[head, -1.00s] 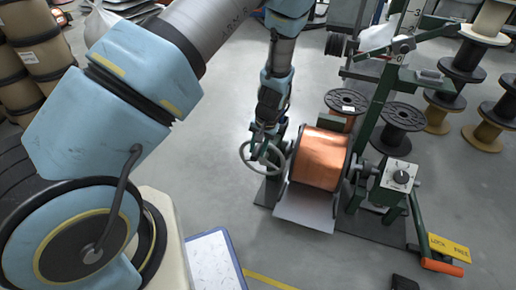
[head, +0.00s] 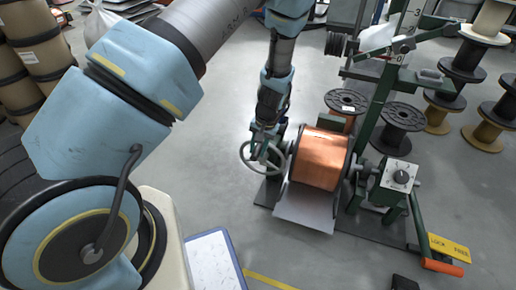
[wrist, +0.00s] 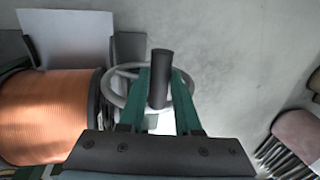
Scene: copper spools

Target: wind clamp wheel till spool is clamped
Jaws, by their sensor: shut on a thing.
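The clamp wheel (head: 243,158) is a grey spoked handwheel at the left end of the winding stand. It also shows in the wrist view (wrist: 113,92) behind my fingers. My gripper (head: 264,148) is at the wheel. In the wrist view my two green fingers (wrist: 160,88) are shut on the wheel's dark upright handle (wrist: 161,66). The copper spool (head: 321,158) sits just right of the wheel, between the stand's two sides. Its copper winding (wrist: 45,115) fills the left of the wrist view. Whether the clamp presses on the spool cannot be told.
A grey plate (head: 304,209) slopes in front of the spool. A dial box (head: 398,182) and an orange-gripped lever (head: 442,268) by a yellow sign (head: 449,248) are at the right. Black empty reels (head: 403,117) stand behind. The floor left of the wheel is clear.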

